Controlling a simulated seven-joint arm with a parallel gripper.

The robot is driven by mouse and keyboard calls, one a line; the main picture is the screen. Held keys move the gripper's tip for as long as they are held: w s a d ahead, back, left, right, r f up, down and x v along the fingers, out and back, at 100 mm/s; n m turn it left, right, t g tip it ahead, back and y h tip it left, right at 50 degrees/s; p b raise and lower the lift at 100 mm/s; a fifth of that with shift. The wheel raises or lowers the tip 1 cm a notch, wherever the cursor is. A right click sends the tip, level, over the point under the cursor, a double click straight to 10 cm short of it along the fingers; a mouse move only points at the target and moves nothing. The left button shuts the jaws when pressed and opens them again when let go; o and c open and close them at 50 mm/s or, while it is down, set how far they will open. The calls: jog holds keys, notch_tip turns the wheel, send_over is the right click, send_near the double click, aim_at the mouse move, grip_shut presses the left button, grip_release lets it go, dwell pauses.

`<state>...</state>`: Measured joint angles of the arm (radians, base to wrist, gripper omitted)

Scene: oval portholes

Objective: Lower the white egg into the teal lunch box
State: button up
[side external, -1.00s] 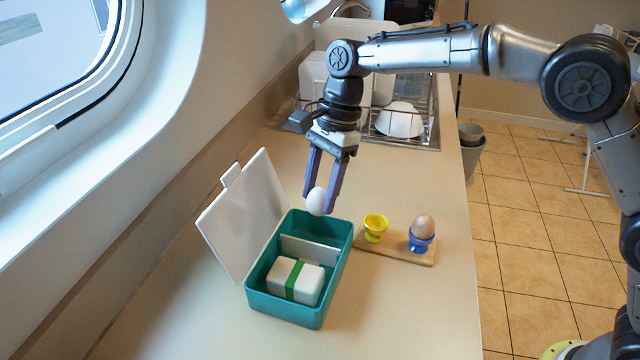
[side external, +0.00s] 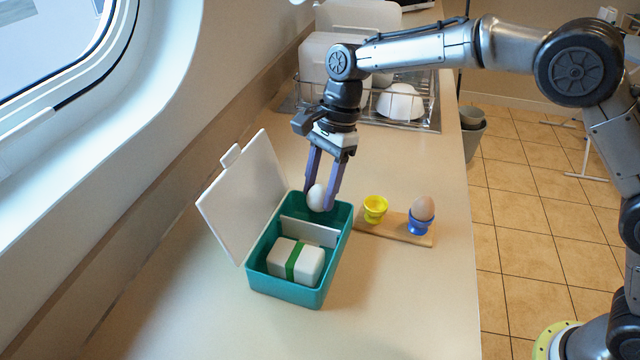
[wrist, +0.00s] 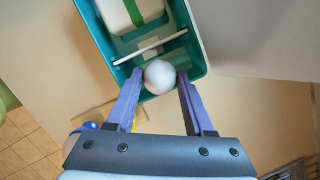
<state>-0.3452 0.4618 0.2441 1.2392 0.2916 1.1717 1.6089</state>
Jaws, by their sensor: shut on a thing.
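The white egg (side external: 316,198) is held between the two purple fingers of my gripper (side external: 322,196). The egg also shows in the wrist view (wrist: 159,77), between the fingertips of my gripper (wrist: 160,82). The teal lunch box (side external: 258,262) stands open on the counter, its white lid (side external: 243,200) raised on the left. The egg is over the box's far compartment, near the far rim; its exact height against the rim is hard to tell. A white divider (side external: 309,232) separates this compartment from the near one, which holds a white block with a green band (side external: 296,262).
A wooden board (side external: 392,228) right of the box carries an empty yellow egg cup (side external: 375,209) and a blue cup (side external: 420,225) with a brown egg (side external: 423,208). A dish rack (side external: 432,108) with white dishes stands behind. The near counter is clear.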

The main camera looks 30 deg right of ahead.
aim_at(320, 204)
jog(key=shift+f, duration=2.1)
dwell(1.4)
